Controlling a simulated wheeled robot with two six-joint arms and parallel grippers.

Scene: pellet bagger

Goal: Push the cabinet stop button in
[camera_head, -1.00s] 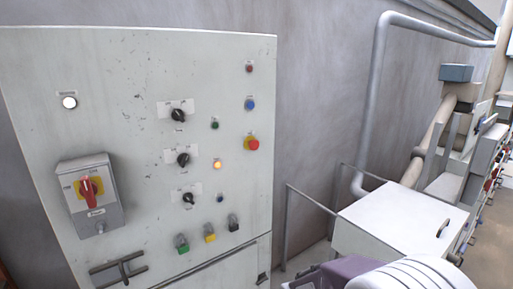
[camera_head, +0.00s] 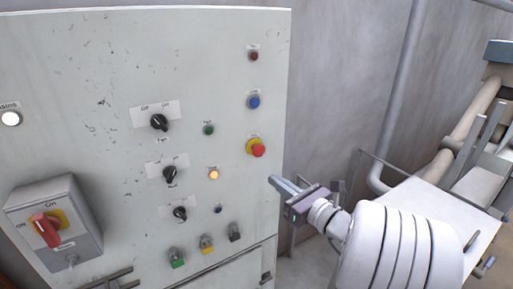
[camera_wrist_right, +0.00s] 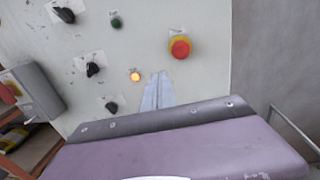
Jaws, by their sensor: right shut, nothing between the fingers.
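The cabinet stop button is a red mushroom head on a yellow ring (camera_head: 258,150), on the right side of the pale cabinet front (camera_head: 90,120). It also shows in the right wrist view (camera_wrist_right: 180,47), above and a little right of the fingertips. My right gripper (camera_head: 273,181) is shut and empty, below and slightly right of the button in the head view. Its closed fingers (camera_wrist_right: 158,80) point toward the panel in the wrist view. The fingertips look apart from the button. My left gripper is not in view.
A lit orange lamp (camera_head: 213,174), a blue button (camera_head: 253,102), a green button (camera_head: 208,129) and several black selector knobs share the panel. A red-handled mains switch box (camera_head: 55,225) juts out at lower left. A white machine cover (camera_head: 425,200) stands at right.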

